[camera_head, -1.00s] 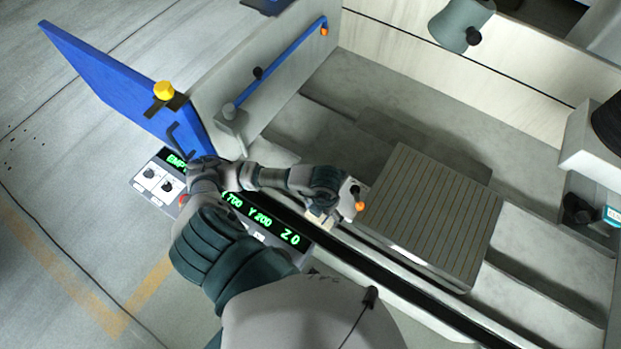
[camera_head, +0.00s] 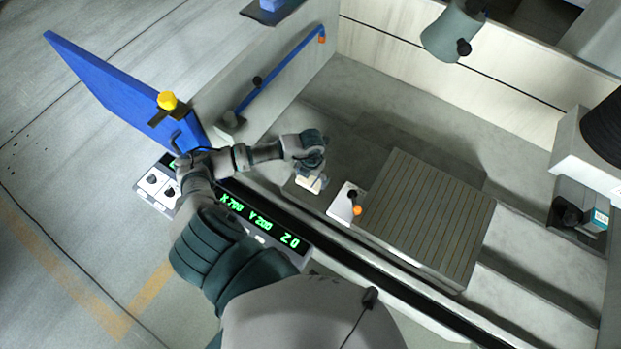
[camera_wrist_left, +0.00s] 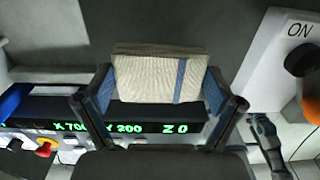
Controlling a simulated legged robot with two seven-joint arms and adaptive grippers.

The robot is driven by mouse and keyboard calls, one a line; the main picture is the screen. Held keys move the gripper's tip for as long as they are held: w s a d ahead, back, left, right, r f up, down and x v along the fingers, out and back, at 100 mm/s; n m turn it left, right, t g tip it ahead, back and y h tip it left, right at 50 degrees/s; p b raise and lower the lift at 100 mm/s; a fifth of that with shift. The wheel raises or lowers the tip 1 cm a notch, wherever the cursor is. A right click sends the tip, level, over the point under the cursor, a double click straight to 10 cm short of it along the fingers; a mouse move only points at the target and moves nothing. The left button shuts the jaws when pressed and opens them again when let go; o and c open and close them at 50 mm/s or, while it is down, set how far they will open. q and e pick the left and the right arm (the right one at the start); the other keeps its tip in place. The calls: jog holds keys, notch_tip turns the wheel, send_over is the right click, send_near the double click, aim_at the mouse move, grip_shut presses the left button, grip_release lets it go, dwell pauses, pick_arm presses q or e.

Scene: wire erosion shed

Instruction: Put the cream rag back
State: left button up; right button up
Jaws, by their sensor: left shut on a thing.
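The cream rag (camera_wrist_left: 145,78), folded flat with a blue stripe near its right end, is between the fingers of my left gripper (camera_wrist_left: 158,92) in the left wrist view. In the head view a small pale part of the rag (camera_head: 311,184) shows under the left gripper (camera_head: 312,174), and the rest is hidden by the hand. The gripper is shut on the rag and is over the machine's grey bed, left of the white switch box. I cannot tell how high it holds the rag.
The white switch box (camera_head: 343,205) has a black knob and an orange part. A slatted block (camera_head: 428,215) stands to its right. The control panel with green digits (camera_head: 258,222) lies along the front edge. A blue door (camera_head: 115,88) is at the left. Grey bed lies bare behind the gripper.

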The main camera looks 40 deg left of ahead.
aim_at(312, 179)
pick_arm(q)
jog(key=shift+d+f, duration=0.25)
jog(key=shift+f, duration=0.4)
jog(key=shift+d+f, duration=0.15)
jog(key=shift+f, duration=0.05)
jog(key=shift+d, duration=0.1)
jog(key=o, duration=0.9)
jog(key=shift+f, duration=0.15)
jog(key=shift+c, duration=0.2)
jog(key=shift+a+f, duration=0.1)
jog(key=shift+a, duration=0.45)
jog(key=shift+d+r, duration=0.1)
jog(key=shift+r, duration=0.2)
notch_tip(312, 179, up, 11)
jog(key=shift+d+b, duration=0.15)
jog(key=shift+b, duration=0.6)
jog(key=shift+a+r, duration=0.2)
jog(key=shift+r, duration=0.2)
pick_arm(e)
jog(key=shift+d+f, duration=0.7)
jog(key=shift+d, duration=0.1)
pick_arm(q)
jog(key=shift+d, duration=0.15)
pick_arm(e)
jog(key=shift+a, duration=0.2)
